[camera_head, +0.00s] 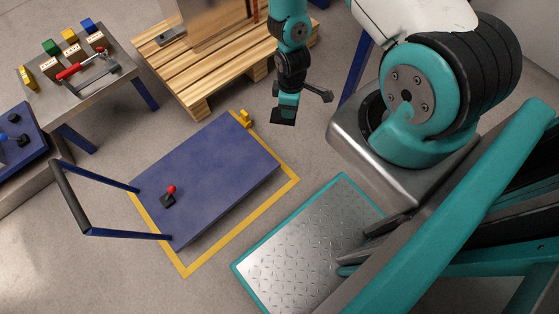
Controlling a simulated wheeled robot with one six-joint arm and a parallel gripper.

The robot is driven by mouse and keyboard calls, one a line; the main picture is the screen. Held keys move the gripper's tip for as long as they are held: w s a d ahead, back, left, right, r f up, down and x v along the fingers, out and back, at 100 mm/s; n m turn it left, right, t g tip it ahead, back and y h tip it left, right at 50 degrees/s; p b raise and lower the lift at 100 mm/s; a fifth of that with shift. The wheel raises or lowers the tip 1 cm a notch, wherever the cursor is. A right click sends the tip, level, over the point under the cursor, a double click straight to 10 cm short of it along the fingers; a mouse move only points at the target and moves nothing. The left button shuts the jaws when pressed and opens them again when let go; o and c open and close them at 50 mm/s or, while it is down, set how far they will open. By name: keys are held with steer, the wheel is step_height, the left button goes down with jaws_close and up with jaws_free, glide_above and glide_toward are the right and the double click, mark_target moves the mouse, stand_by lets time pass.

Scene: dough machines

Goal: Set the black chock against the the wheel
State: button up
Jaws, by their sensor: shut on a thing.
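My gripper (286,108) hangs over the floor to the right of the blue cart (222,165). It is shut on a dark block (283,117), which looks like the black chock; its shape is hard to make out at this size. The cart's wheels are hidden under its deck. A yellow chock-like piece (245,119) sits at the deck's far right corner, left of my gripper and apart from it. A small black piece with a red knob (168,197) lies on the deck.
Yellow tape (224,246) outlines the floor around the cart. A wooden pallet (205,85) stands behind, and a metal table (85,84) with coloured blocks and a red-handled clamp at the left.

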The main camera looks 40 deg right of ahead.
steer(key=s+f+n+b, duration=0.35)
steer(key=f+b, duration=0.35)
steer(key=f, duration=0.5)
steer(key=s+d+f+n+b, duration=0.1)
steer(key=s+f+n+b, duration=0.3)
steer(key=f+b, duration=0.6)
steer(key=s+f+n+b, duration=0.3)
steer(key=s+f+b, duration=0.25)
steer(key=f, duration=0.85)
steer(key=w+f+b, duration=0.1)
steer(key=w+b, duration=0.2)
steer(key=w, duration=0.2)
steer(key=w+f+b, duration=0.1)
steer(key=w+b, duration=0.3)
steer(key=w, duration=0.2)
steer(key=w+f+b, duration=0.1)
steer(key=w+b, duration=0.2)
steer(key=w, duration=0.3)
steer(key=shift+w+a+f, duration=0.15)
steer(key=shift+f+b, duration=0.2)
steer(key=shift+b, duration=0.15)
